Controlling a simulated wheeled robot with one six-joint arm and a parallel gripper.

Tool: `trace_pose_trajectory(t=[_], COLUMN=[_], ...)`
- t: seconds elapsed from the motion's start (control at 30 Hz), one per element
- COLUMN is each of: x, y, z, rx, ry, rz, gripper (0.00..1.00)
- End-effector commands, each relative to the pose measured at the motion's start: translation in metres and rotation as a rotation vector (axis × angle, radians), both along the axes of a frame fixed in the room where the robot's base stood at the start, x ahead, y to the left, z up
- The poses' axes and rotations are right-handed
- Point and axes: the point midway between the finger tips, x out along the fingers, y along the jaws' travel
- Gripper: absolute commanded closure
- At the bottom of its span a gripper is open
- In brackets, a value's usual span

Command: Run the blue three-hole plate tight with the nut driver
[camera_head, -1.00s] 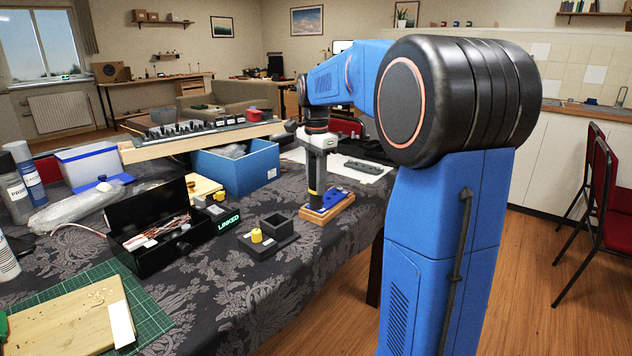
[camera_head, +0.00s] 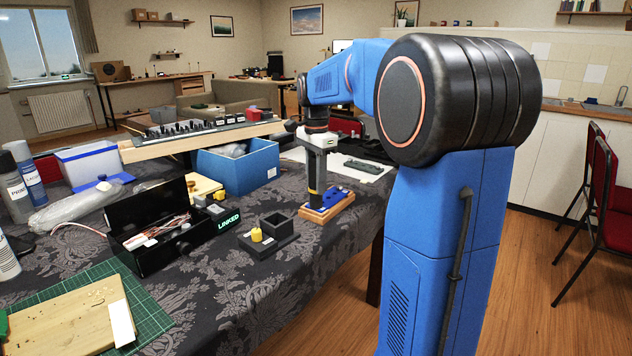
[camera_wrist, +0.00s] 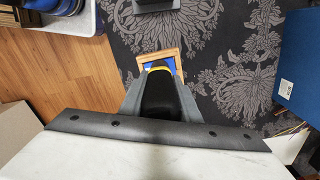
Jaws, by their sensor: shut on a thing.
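My gripper (camera_head: 317,150) points straight down and is shut on the nut driver (camera_head: 315,180), a dark upright tool with a yellow band. In the wrist view my gripper (camera_wrist: 158,85) has its grey fingers on both sides of the driver's black handle (camera_wrist: 158,97). The driver's lower end meets the blue plate (camera_head: 334,195), which lies on a small wooden block (camera_head: 328,213). The block's frame also shows in the wrist view (camera_wrist: 174,52). The driver covers much of the plate, so its holes and nuts, and the driver's tip, cannot be made out.
Left of the block is a dark stand with a square socket (camera_head: 277,226) and a yellow piece (camera_head: 256,235). A black open box (camera_head: 160,255) with wires stands further left. A blue bin (camera_head: 250,170) is behind. The table's right edge is close to the block.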

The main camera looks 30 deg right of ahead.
Motion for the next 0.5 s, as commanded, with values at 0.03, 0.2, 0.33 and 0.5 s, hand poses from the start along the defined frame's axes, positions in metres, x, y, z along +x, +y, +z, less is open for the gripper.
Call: trace_pose_trajectory(t=[0.03,0.2,0.33,0.5], x=[-0.0003,-0.0004,-0.0004,-0.0002], y=[0.0001,0.0001,0.0001,0.0001], z=[-0.0013,-0.0014,-0.0015,0.0024], rx=[0.001,0.001,0.001,0.001], ry=[0.003,0.003,0.003,0.003], rz=[0.000,0.000,0.000,0.000], gripper=[0.93,0.93,0.93,0.93])
